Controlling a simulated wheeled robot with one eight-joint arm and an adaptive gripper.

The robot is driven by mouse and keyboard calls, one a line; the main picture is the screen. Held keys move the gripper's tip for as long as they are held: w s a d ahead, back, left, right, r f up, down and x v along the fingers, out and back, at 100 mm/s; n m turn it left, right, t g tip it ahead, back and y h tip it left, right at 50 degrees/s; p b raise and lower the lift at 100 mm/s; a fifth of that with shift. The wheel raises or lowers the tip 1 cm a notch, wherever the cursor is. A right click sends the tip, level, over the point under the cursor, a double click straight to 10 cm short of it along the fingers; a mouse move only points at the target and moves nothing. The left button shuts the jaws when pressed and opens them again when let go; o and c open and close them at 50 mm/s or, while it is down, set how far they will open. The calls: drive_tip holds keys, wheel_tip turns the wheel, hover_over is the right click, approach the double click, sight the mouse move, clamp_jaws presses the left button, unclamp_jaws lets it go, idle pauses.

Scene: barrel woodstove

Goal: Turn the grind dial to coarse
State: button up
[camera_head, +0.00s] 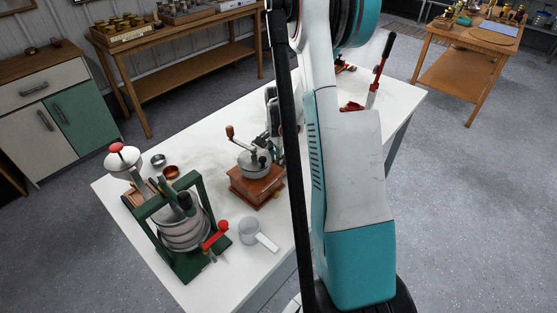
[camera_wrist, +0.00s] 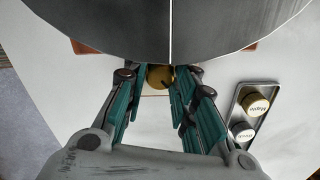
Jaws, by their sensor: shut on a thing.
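In the wrist view, a round brass dial (camera_wrist: 160,77) sits just below the rim of a large grey rounded body (camera_wrist: 110,25). My gripper (camera_wrist: 160,88) reaches up to the dial with its teal fingers on either side, shut on it. The fingers cover the dial's sides, and a dark mark shows on its face. In the head view, the grinder (camera_head: 257,184) has a wooden box base, a grey bowl and a crank with a wooden handle. It stands on the white table. I cannot make out the dial or its setting there.
A dark tray (camera_wrist: 240,112) with labelled round pieces lies right of my gripper. A red-handled tool (camera_head: 380,70) stands farther back.

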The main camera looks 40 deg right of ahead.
drive_tip(key=n+b, duration=0.1)
drive_tip(key=n, duration=0.4)
drive_tip(key=n+b, duration=0.1)
drive_tip(key=n, duration=0.4)
idle(0.6)
drive_tip(key=o, duration=0.8)
